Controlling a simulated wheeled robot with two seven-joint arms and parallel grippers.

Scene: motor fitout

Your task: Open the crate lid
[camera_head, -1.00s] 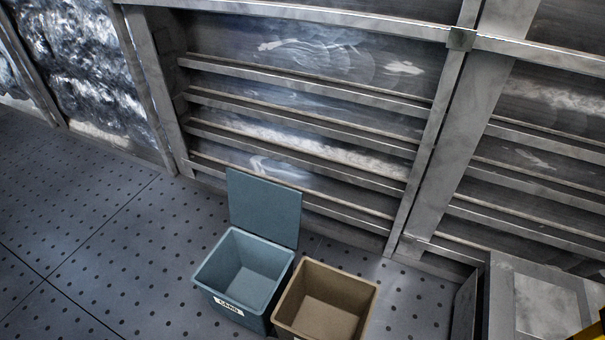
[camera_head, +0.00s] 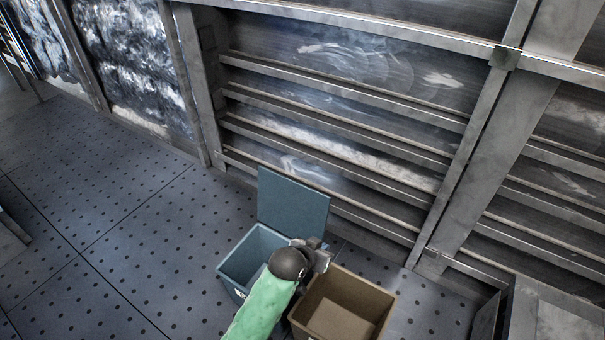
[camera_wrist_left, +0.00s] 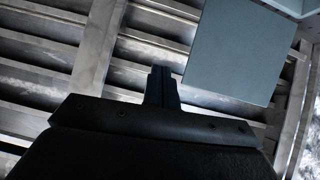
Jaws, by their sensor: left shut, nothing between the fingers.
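The blue-grey crate (camera_head: 234,270) stands on the floor in the head view, open at the top. Its flat lid (camera_head: 292,208) stands upright at the crate's back edge, swung open. My left gripper (camera_head: 322,256) is in front of the lid's lower right part, above the gap between the crate and a brown bin. It hides part of the crate's right side. In the left wrist view the left gripper's fingers (camera_wrist_left: 161,75) are together and empty, with the lid (camera_wrist_left: 238,50) to their upper right. I cannot tell whether they touch the lid. My right gripper is not in view.
An open, empty brown bin (camera_head: 375,308) stands right beside the crate. A slatted metal wall (camera_head: 350,110) rises behind both. A grey box-like unit (camera_head: 560,325) is at the lower right. The dotted floor (camera_head: 120,250) on the left is clear.

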